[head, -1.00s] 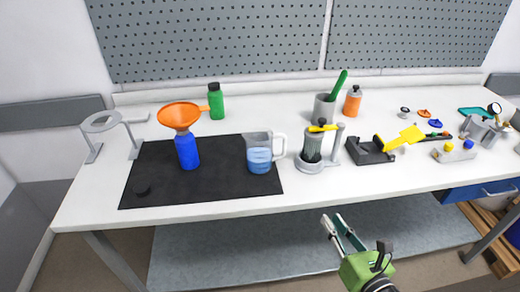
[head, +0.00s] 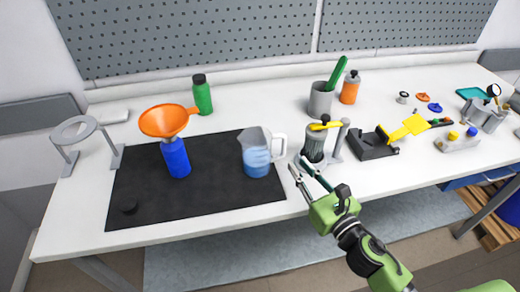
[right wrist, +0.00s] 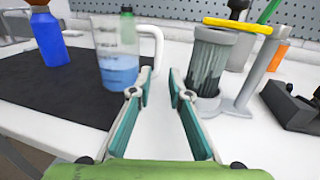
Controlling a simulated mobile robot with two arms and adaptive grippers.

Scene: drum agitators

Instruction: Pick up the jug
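The jug (head: 257,153) is clear, holds blue liquid and has a white handle on its right side. It stands upright on the right part of the black mat (head: 220,203). In the right wrist view the jug (right wrist: 117,62) is ahead and left of centre, its handle just beyond the left fingertip. My left gripper is not in view.
A stand with a dark ribbed cylinder and yellow lever (head: 315,140) is close beside my right gripper. A blue bottle (head: 175,158) with an orange funnel (head: 165,120) stands left of the jug. A green bottle (head: 202,96) is behind. The mat's front is mostly clear.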

